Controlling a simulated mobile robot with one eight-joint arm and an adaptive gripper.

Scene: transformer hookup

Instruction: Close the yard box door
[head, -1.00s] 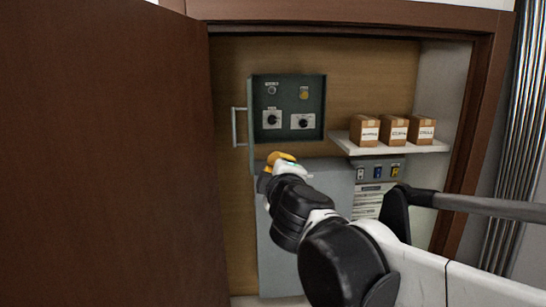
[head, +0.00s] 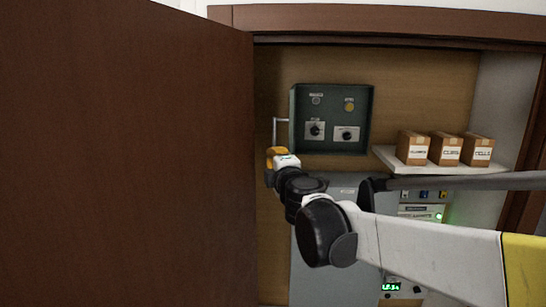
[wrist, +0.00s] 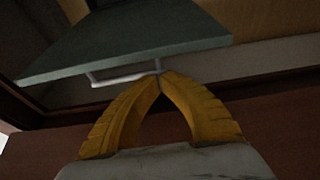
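The yard box (head: 331,120) is a dark green box with knobs and lamps, on the wooden back wall of the cabinet. Its door (head: 292,121) stands open, nearly edge-on at the box's left side, with a pale bar handle (head: 275,132) sticking out to the left. In the wrist view the door (wrist: 130,45) is a grey-green panel with the handle (wrist: 120,80) below it. My gripper (head: 276,156) is at the handle's lower end. In the wrist view its yellow fingers (wrist: 160,76) meet at the tips beside one handle end; I cannot tell whether they touch it.
A large brown cabinet door (head: 125,150) fills the left. A white shelf (head: 440,165) with several small cartons (head: 445,149) is to the right. A grey cabinet (head: 345,188) stands below the box, partly hidden by my arm.

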